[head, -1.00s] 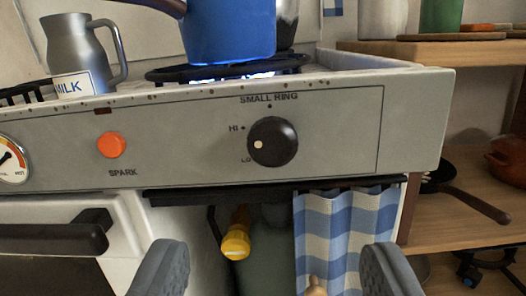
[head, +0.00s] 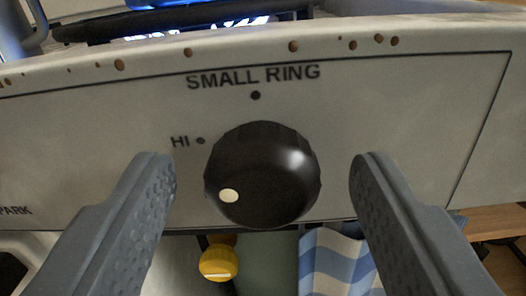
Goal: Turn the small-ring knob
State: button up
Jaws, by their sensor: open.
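The small-ring knob (head: 264,172) is black and round, on the grey stove panel (head: 420,120) under the printed words SMALL RING. Its cream pointer dot is at the knob's lower left, below the HI mark. The LO mark is hidden in the head view now. My gripper (head: 262,172) is open, with one grey finger to the left of the knob and one to the right. There is a gap between each finger and the knob in the picture. A blue flame (head: 205,28) burns on the ring above.
The burner grate (head: 180,22) is above the panel's rusty top edge, with the bottom of a blue pot on it. Below the panel are a yellow handle or valve (head: 219,262) and a blue checked curtain (head: 340,262). A wooden shelf (head: 498,222) is at the right.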

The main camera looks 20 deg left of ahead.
jog(key=shift+w, duration=0.15)
jog(key=c, duration=1)
